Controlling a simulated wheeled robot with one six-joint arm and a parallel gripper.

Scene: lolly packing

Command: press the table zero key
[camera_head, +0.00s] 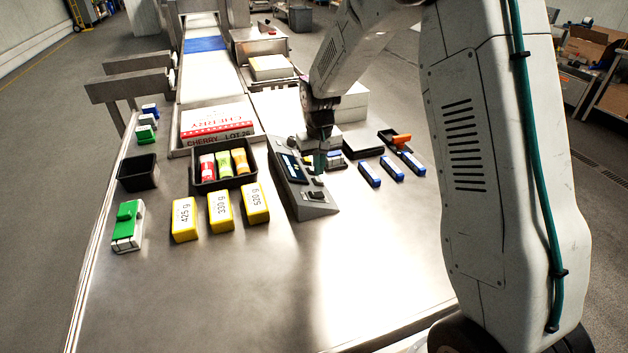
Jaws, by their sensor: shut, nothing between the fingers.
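A grey sloped console (322,210) with a dark blue display (293,168) stands on the steel table (215,290), right of the yellow blocks. Dark keys (316,195) show on its near part; their labels are too small to read, so I cannot tell which is the table zero key. My gripper (319,172) points down over the console's right side, shut and empty. Its fingertips are at or just above the panel; I cannot tell whether they touch a key. My gripper and arm hide part of the console's far right side.
Yellow weight blocks (220,211) and a black tray of coloured packs (224,182) stand left of the console. A cherry box (216,124) lies behind them. Several blue-and-white blocks (392,170) and a tray with an orange item (401,139) are right. The table's front is clear.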

